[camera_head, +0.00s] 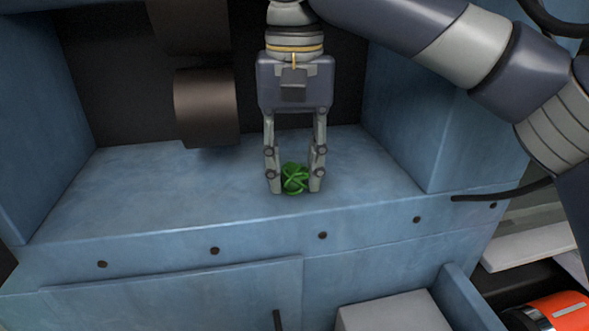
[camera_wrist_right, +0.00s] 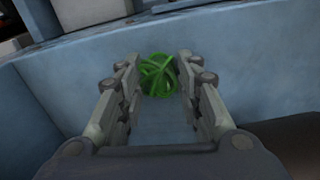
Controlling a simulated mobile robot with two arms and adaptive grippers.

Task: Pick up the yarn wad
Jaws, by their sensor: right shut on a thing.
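The yarn wad (camera_head: 295,178) is a small green tangled ball at the blue bench surface, near its front edge. My right gripper (camera_head: 295,187) points down with its two fingers on either side of the wad, shut on it. In the right wrist view the wad (camera_wrist_right: 158,74) sits between the fingertips of the right gripper (camera_wrist_right: 157,82). I cannot tell whether the wad still touches the surface. My left gripper is not in view.
The blue bench (camera_head: 130,195) has clear room left of the gripper. A dark brown cylinder (camera_head: 207,107) hangs behind left. A blue side wall (camera_head: 420,130) stands at right. Below right are an open compartment with a grey box (camera_head: 393,314) and an orange object (camera_head: 560,312).

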